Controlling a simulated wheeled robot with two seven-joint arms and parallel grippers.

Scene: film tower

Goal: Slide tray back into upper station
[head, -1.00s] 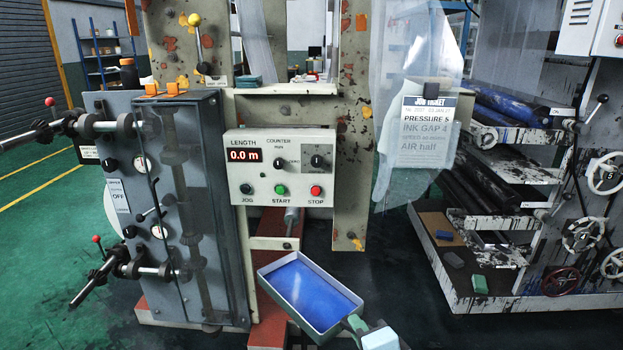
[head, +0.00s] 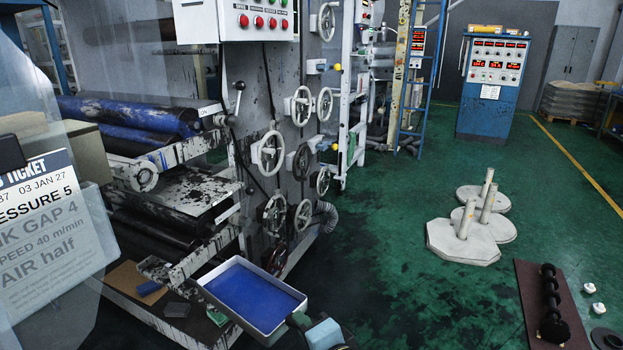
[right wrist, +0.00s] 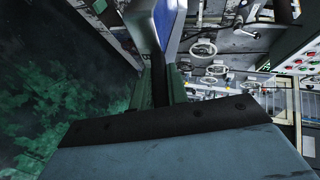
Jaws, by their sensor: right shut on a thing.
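A shallow pale tray (head: 213,287) with a blue surface inside is at the bottom centre of the head view, tilted a little in the picture. My right gripper (head: 299,320) is shut on the tray's near right corner and holds it in front of the machine. The tray's wall (right wrist: 142,25) also shows at the top of the right wrist view, past the dark fingers of my gripper (right wrist: 160,85). The upper station (head: 185,152), with blue-inked rollers (head: 130,112), is up and left of the tray. My left gripper is out of view.
A lower station with black rollers (head: 135,232) sits below. Handwheels (head: 270,153) stick out on the machine's right side. A hanging clear sheet with a job ticket (head: 40,225) covers the left. Pale weighted stands (head: 463,242) stand on the green floor, otherwise mostly open at right.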

